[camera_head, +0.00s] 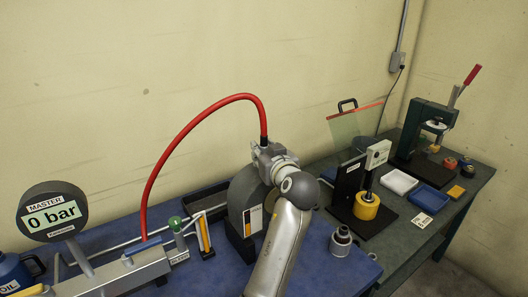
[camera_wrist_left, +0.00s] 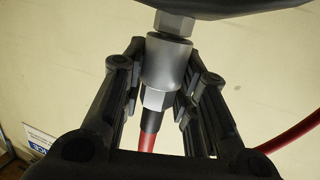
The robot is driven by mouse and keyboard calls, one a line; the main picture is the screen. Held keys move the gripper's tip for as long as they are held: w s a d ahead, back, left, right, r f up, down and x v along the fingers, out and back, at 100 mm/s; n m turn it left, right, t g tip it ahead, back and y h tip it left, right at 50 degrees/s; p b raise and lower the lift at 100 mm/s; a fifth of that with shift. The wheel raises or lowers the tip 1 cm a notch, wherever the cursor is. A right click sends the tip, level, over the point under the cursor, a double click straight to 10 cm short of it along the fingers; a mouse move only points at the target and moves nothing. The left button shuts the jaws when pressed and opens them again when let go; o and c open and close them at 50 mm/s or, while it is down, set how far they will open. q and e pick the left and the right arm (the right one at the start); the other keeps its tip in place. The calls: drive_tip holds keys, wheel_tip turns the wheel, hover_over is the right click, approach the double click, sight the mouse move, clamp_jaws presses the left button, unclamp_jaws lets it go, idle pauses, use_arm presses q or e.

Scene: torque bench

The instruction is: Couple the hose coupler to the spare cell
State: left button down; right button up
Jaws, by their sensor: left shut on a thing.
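My left gripper (camera_head: 265,155) is shut on the silver hose coupler, seen between its black fingers in the left wrist view (camera_wrist_left: 169,65). The red hose (camera_head: 200,118) arches up from the pump block and comes down into the gripper from above. In the left wrist view, the coupler lines up with a hex fitting (camera_wrist_left: 175,24) on a dark body (camera_wrist_left: 235,8); whether it is locked on cannot be told. In the head view, a grey rounded body (camera_head: 240,205) stands just below the gripper, partly hidden by my arm. No label shows which thing is the spare cell. My right gripper is not in view.
A master gauge (camera_head: 52,212) reading 0 bar stands at left by the pump block (camera_head: 125,270). A loose silver fitting (camera_head: 341,240) stands on the blue bench top (camera_head: 330,272), right of my arm. A yellow cylinder on a stand (camera_head: 367,205) and trays (camera_head: 430,198) are farther right.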

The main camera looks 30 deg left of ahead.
use_arm(q)
drive_tip(key=shift+r, duration=0.1)
drive_tip(key=c, duration=1.1)
unclamp_jaws()
drive_tip(key=shift+o, duration=0.2)
wheel_tip(320, 180, up, 10)
drive_tip(key=shift+f, duration=0.1)
drive_tip(key=shift+d, duration=0.1)
